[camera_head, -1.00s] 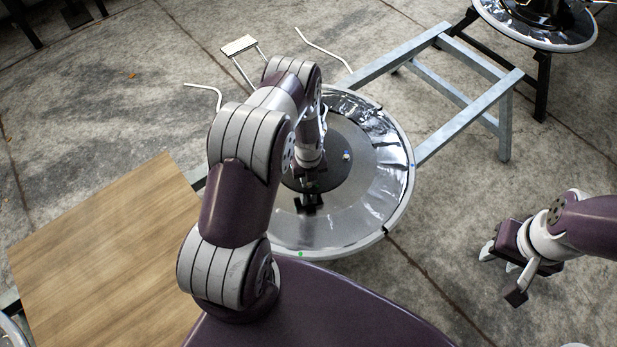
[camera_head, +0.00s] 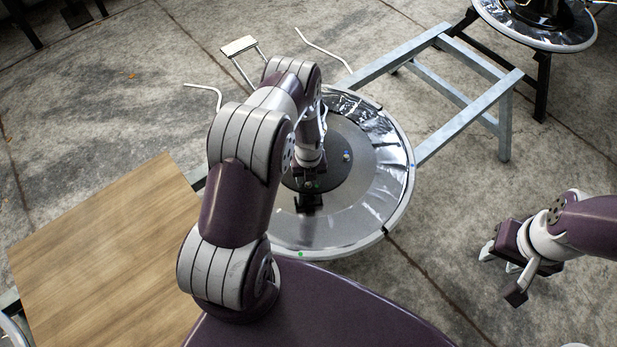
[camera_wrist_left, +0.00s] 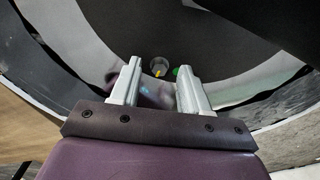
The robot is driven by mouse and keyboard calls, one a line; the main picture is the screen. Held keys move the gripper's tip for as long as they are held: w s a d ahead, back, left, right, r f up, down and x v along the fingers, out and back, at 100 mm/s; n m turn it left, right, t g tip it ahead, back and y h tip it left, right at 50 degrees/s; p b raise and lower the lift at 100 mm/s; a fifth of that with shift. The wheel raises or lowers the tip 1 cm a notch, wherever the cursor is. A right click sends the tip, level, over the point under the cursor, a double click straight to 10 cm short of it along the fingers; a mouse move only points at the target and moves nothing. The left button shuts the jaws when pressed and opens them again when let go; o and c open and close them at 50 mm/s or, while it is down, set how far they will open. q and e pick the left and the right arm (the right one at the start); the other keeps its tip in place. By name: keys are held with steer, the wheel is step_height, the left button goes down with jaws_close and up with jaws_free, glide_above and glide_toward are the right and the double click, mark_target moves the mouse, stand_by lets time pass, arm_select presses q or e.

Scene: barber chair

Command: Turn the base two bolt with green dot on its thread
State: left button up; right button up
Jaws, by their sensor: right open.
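The round base (camera_head: 335,235) is a disc with a dark centre and a shiny silvery ring. The bolt shows between and just beyond the tips; I cannot tell any contact. My right gripper (camera_head: 502,272) is open and empty, right of the base.
A metal frame (camera_head: 450,90) extends behind the base. A wooden board (camera_head: 100,260) lies at left. A second round base (camera_head: 540,38) is at the upper right. Concrete floor is clear between.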

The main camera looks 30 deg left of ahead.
mark_target(309, 183)
arm_select(q)
step_height(309, 183, up, 13)
steer(key=p, duration=0.3)
steer(key=shift+f, duration=0.15)
